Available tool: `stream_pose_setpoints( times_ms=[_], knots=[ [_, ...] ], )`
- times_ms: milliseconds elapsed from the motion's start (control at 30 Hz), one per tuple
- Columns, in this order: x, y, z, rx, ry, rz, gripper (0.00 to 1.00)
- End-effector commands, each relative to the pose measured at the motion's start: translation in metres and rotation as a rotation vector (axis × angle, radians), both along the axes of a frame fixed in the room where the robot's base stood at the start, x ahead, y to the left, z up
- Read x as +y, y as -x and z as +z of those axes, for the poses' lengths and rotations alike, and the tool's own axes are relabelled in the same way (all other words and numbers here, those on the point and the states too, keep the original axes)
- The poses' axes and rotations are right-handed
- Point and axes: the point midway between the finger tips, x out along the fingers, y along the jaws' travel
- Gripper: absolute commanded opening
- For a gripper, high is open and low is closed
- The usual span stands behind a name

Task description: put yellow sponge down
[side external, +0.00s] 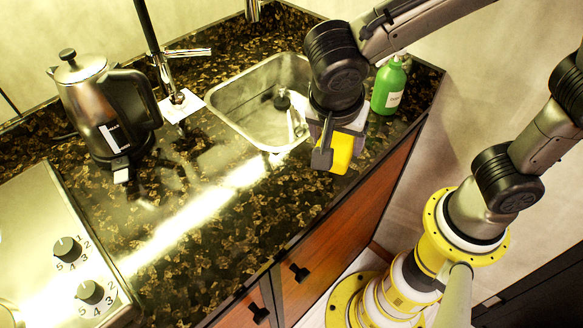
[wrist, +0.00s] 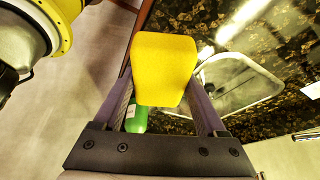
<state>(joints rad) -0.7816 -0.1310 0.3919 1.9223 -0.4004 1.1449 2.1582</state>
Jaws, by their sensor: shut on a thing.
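The yellow sponge (side external: 338,155) is between the fingers of my gripper (side external: 330,152), near the right front edge of the counter, by the sink. In the wrist view the sponge (wrist: 164,68) fills the space between the two fingers of my gripper (wrist: 163,95), which is shut on it. The gripper points down at the counter in the side view. Whether the sponge's underside touches the counter I cannot tell; its upper part is partly hidden by the fingers.
A green bottle (side external: 388,86) stands close behind the gripper; it also shows in the wrist view (wrist: 136,120). The sink (side external: 262,100) lies left of the gripper. A kettle (side external: 100,105) and a stove (side external: 45,245) are farther left. The counter (side external: 225,225) front is clear.

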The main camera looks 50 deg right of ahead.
Motion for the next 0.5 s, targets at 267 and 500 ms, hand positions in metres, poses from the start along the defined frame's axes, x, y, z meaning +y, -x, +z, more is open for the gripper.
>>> stream_pose_setpoints(
  times_ms=[267,500],
  knots=[
    [0.024,-0.045,-0.041,0.003,0.004,-0.002,0.29],
    [0.034,-0.064,-0.065,0.0,0.001,0.0,0.29]
  ],
)
